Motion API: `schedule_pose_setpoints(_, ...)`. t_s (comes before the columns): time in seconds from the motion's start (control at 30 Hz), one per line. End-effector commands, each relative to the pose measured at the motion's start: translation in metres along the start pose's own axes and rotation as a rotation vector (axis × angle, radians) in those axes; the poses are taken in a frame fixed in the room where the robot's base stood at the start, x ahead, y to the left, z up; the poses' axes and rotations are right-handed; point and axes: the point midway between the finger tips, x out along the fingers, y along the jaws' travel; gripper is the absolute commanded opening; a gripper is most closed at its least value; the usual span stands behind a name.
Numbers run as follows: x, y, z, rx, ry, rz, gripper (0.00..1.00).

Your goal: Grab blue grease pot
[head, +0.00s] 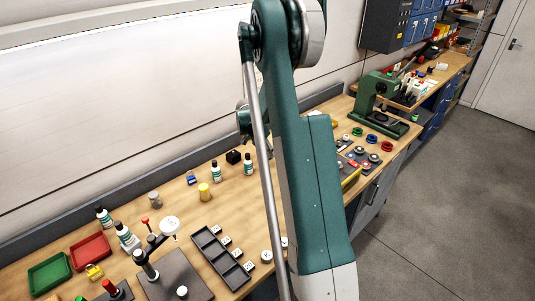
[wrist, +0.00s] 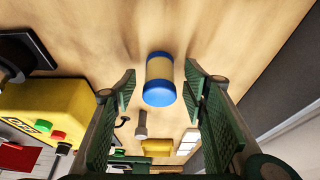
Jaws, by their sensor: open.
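The blue grease pot (wrist: 160,80) shows in the wrist view, with blue ends and a pale yellowish band around its middle. It stands on the wooden bench top (wrist: 105,25). My gripper (wrist: 161,68) is open, with one green finger to the left of the pot and one to the right. The pot appears between the fingertips with a gap on each side; its exact depth relative to them is hard to tell. In the head view my arm covers the middle of the bench, and I cannot make out the pot or the fingertips there.
In the wrist view a yellow box (wrist: 45,105) with red and green buttons lies left of the gripper, and a dark object (wrist: 22,55) beyond it. A grey bolt-like piece (wrist: 141,125) is near the pot. In the head view a green press (head: 378,100) stands right of my arm.

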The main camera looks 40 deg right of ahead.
Motion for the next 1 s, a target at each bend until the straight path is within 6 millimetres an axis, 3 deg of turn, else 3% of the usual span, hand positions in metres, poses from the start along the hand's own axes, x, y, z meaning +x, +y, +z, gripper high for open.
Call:
schedule_pose_setpoints(0.2, 0.0127, 0.0000, 0.0003, 0.000, 0.000, 0.000, 0.43)
schedule_pose_setpoints(0.77, 0.0130, 0.0001, 0.0002, 0.000, 0.000, 0.000, 0.43)
schedule_pose_setpoints(1.0, 0.0130, 0.0001, 0.0002, 0.000, 0.000, 0.000, 0.12)
